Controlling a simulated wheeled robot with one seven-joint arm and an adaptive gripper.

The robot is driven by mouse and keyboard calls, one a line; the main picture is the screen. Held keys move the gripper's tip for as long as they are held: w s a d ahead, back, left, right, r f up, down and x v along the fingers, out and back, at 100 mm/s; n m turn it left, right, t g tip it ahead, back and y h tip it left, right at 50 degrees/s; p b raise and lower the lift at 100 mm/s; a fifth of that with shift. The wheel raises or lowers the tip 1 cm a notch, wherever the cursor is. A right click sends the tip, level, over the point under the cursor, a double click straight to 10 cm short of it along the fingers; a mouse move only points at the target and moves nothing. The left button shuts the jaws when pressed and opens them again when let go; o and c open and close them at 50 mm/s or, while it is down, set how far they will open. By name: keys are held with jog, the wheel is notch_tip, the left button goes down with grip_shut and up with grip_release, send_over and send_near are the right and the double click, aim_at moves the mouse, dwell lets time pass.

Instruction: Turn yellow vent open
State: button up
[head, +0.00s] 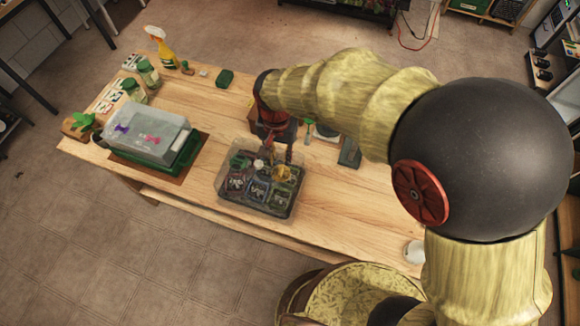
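A clear-covered tray (222,180) with a dark base and several small pots stands at the middle of the wooden table. A small yellow piece (284,174), seemingly the yellow vent, shows at its back right; its exact shape and turn are too small to tell. A cream-white piece (258,164) is to its left. My gripper (280,158) points down at the tray's back edge, with its dark red fingers just behind and over the yellow piece. The fingers look apart, but whether they touch it I cannot tell.
A grey-lidded green tray (150,130) with a purple and a pink knob stands at left. My arm covers the right side.

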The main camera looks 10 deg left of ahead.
aim_at(281, 171)
jog(key=shift+d+f, duration=0.15)
jog(key=shift+f, duration=0.45)
notch_tip(281, 171, down, 7)
jog(key=shift+w+r+b, duration=0.1)
jog(key=shift+r+b, duration=0.1)
jog(key=shift+b, duration=0.25)
jog(key=shift+c, duration=1.3)
jog(key=c, duration=0.4)
